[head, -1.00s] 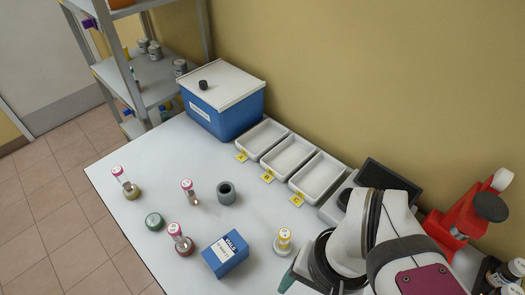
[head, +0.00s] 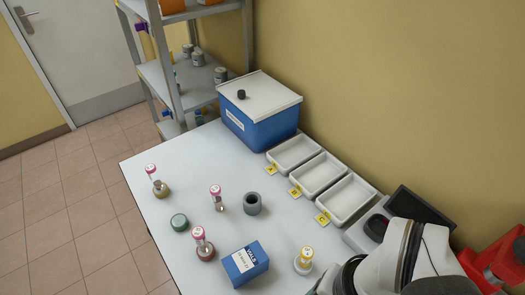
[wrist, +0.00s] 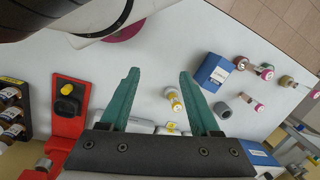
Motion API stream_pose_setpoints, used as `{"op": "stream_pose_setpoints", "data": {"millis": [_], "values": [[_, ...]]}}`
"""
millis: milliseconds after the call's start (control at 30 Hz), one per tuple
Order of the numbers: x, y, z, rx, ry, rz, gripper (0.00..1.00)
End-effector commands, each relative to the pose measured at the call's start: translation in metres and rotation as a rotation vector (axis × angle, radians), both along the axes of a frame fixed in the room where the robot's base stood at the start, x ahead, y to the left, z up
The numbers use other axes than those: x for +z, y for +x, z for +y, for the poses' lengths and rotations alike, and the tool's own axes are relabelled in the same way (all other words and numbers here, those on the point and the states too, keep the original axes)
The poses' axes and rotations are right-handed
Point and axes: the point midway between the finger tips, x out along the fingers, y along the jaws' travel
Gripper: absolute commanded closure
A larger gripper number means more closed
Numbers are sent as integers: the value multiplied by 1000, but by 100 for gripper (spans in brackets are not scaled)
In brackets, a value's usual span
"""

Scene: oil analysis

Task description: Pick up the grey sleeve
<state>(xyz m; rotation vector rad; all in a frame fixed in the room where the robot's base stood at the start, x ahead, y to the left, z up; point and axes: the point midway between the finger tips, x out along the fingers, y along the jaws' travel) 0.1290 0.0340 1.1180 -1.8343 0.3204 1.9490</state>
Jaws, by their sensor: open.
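The grey sleeve (head: 252,203) is a short dark grey hollow cylinder standing upright on the white table, right of a pink-capped vial. In the head view only part of my arm shows at the lower right; the fingers are out of frame.
A blue box (head: 245,264), a yellow-capped vial (head: 304,260) and several pink-capped vials (head: 216,196) stand around the sleeve. White trays (head: 347,199) labelled A, B and C line the wall beside a blue lidded bin (head: 261,122). Bare table lies around the sleeve.

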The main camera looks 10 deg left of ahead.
Motion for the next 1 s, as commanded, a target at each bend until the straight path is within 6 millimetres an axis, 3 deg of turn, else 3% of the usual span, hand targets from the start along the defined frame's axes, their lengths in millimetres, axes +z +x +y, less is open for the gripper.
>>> {"op": "stream_pose_setpoints", "data": {"millis": [33,200,500,600,667,767,800,900,1000], "values": [[0,0,0,0,0,0,35],[0,0,0,0,0,0,4],[0,1,2,-6,11,9,3],[-4,11,23,-76,131,100,3],[-8,29,46,-174,273,196,3],[-19,84,80,-424,557,344,3],[-28,111,86,-542,663,387,3],[-61,177,82,-846,881,451,3],[-102,223,63,-1109,1014,467,3]]}}
